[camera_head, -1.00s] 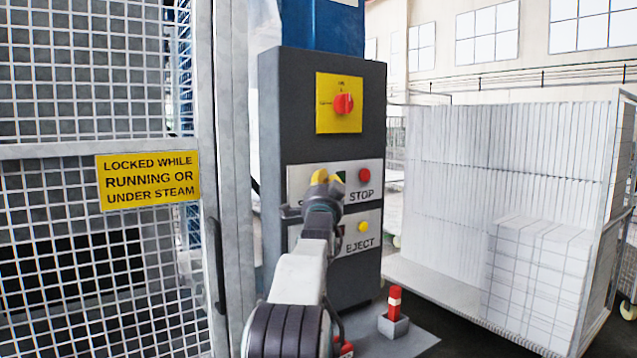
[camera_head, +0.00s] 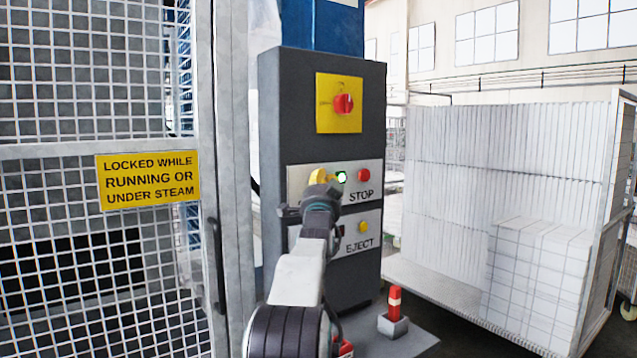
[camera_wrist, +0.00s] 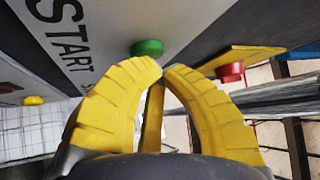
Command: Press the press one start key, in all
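The grey control column (camera_head: 320,115) carries a white plate with the green start key (camera_head: 341,177), which glows brightly. The red stop key (camera_head: 364,174) sits to its right. In the wrist view the word START is readable beside the green key (camera_wrist: 147,48), which looks dark green there. My gripper (camera_head: 325,177) is in front of the plate, just left of the green key. In the wrist view the yellow fingers (camera_wrist: 162,70) meet at their tips, with nothing between them, close below the key. I cannot tell whether they touch it.
A mesh guard door (camera_head: 100,150) with a yellow sign stands left. A red-and-white post (camera_head: 394,305) and a cart of white blocks (camera_head: 480,280) are right.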

